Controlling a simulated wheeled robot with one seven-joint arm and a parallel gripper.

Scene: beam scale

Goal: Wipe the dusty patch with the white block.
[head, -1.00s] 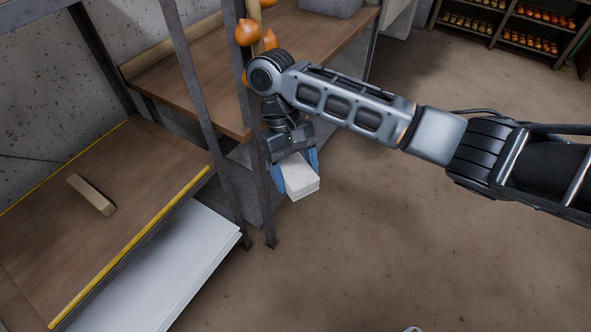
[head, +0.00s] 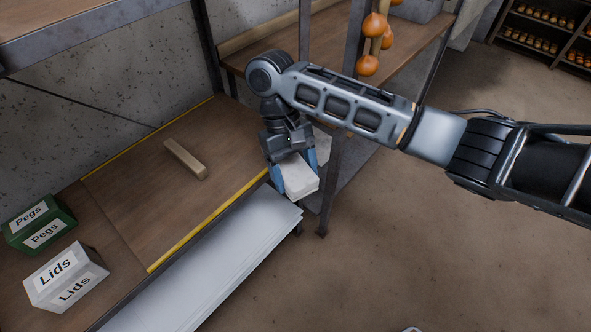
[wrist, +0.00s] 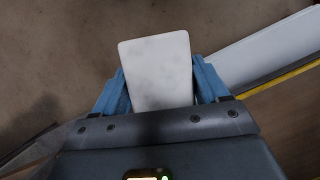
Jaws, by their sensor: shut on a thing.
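My gripper (head: 296,174) is shut on the white block (head: 299,180), with a blue finger on each side of it. The white block also shows in the wrist view (wrist: 157,72), its pale face marked with faint grey smudges. In the head view my gripper holds the block in the air by the right end of the wooden shelf top (head: 150,212), near a metal post. I cannot make out a clear dusty patch on the wood; part of the shelf top's right end is hidden behind my arm.
A wooden bar (head: 185,159) lies on the shelf top between yellow strips. A green Pegs box (head: 40,222) and a white Lids box (head: 66,277) stand at left. A metal post (head: 340,170) rises just right of my gripper, with onions hanging beyond. White sheets (head: 215,275) lie below.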

